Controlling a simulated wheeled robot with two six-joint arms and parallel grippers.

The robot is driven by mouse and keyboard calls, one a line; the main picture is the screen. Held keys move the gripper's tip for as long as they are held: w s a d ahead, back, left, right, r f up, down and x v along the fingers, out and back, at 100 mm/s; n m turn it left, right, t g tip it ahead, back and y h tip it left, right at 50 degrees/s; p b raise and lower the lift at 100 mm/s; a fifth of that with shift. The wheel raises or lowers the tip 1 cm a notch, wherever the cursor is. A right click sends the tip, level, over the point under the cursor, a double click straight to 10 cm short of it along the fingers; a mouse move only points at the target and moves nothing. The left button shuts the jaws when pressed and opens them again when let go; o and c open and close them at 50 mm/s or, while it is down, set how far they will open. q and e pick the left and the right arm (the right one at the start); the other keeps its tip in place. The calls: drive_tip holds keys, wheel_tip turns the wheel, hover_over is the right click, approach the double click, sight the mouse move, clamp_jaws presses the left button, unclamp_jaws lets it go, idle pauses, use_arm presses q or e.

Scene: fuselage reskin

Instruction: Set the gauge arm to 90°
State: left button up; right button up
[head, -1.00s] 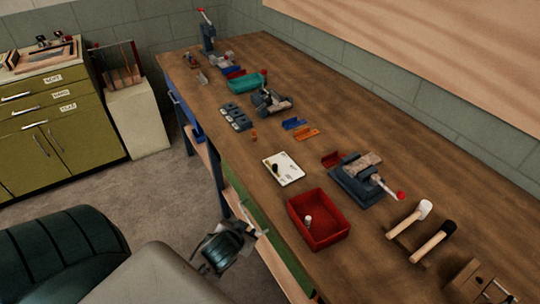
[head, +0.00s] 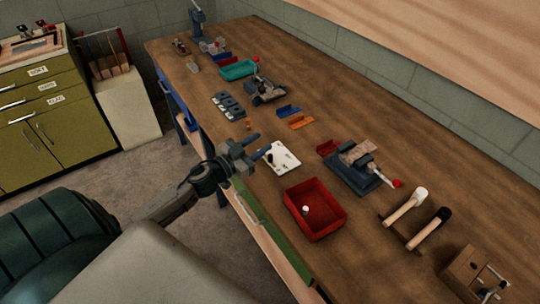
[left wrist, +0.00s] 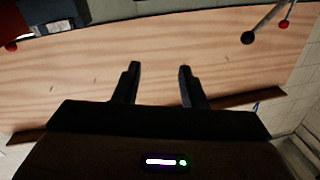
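A white plate (head: 285,163) with small dark marks lies on the workbench, near its front edge, in the head view. It looks like the gauge; a dark piece, perhaps the arm's knob, shows at its left side. The arm's angle is too small to read. My left gripper (head: 257,147) is in the air just left of the plate, its fingers apart and empty. The left wrist view also shows the open fingers (left wrist: 159,72) with nothing between them. A rod with a black ball (left wrist: 248,38) shows at upper right there. My right gripper is not in view.
A red bin (head: 318,226) with a small white piece inside stands in front of the plate. Mallets (head: 405,206) lie farther right. Bare bench top lies beyond the trays.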

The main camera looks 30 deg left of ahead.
use_arm(q)
drive_tip(key=w+m+g+h, duration=0.1)
drive_tip(key=m+h, duration=0.1)
drive_tip(key=h, duration=0.1)
drive_tip(key=m+g+h, duration=0.4)
drive_tip(key=g, duration=0.5)
approach(269, 155)
drive_tip(key=shift+w+d+r, duration=0.1)
drive_tip(key=shift+w+r, duration=0.15)
drive_tip(key=shift+s+f, duration=0.15)
drive_tip(key=shift+s, duration=0.1)
drive_tip(key=p+x, duration=0.2)
drive_tip(key=x, duration=0.7)
drive_tip(key=shift+p, duration=0.4)
drive_tip(key=shift+w+d+f, duration=0.35)
drive_tip(key=shift+d+f, duration=0.05)
drive_tip(key=shift+d, duration=0.1)
drive_tip(key=shift+c, duration=0.5)
clamp_jaws()
